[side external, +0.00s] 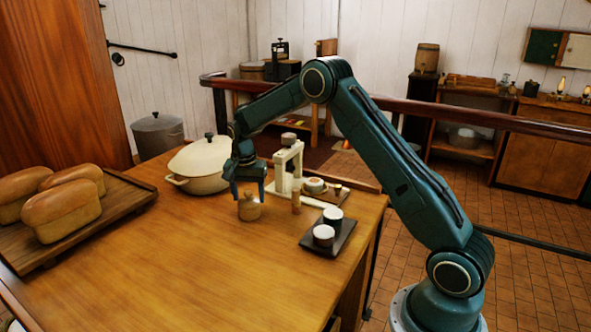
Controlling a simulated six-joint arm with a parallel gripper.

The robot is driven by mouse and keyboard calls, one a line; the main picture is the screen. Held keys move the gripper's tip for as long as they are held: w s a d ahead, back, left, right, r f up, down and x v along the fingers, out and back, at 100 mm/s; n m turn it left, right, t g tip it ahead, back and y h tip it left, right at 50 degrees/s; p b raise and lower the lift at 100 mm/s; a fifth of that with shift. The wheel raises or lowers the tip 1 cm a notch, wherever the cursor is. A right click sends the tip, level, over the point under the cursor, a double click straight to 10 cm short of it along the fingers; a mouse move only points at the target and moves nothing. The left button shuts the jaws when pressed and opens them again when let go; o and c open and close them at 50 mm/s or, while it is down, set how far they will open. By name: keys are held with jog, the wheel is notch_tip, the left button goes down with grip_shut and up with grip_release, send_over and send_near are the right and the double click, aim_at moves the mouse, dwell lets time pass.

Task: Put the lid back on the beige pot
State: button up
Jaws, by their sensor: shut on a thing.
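A small beige-tan pot (250,210) stands on the wooden table (190,260), below my gripper (249,193). My gripper points down with its fingers around the knob of the small pot's lid (249,199), and it is shut on it. The lid is right at the pot's mouth; I cannot tell whether it rests on the rim or is slightly above it.
A cream stand (289,170) is close right of my gripper, with a small wooden cylinder (296,201) before it. Dark trays with cups (323,235) lie to the right. A board with loaves (68,210) fills the left. The table's front middle is clear.

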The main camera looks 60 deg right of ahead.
jog(key=o, duration=1.4)
jog(key=shift+c, duration=0.2)
jog(key=shift+r, duration=0.15)
jog(key=shift+r, duration=3.35)
grip_shut()
jog(key=shift+f, duration=1.9)
jog(key=shift+r, duration=0.1)
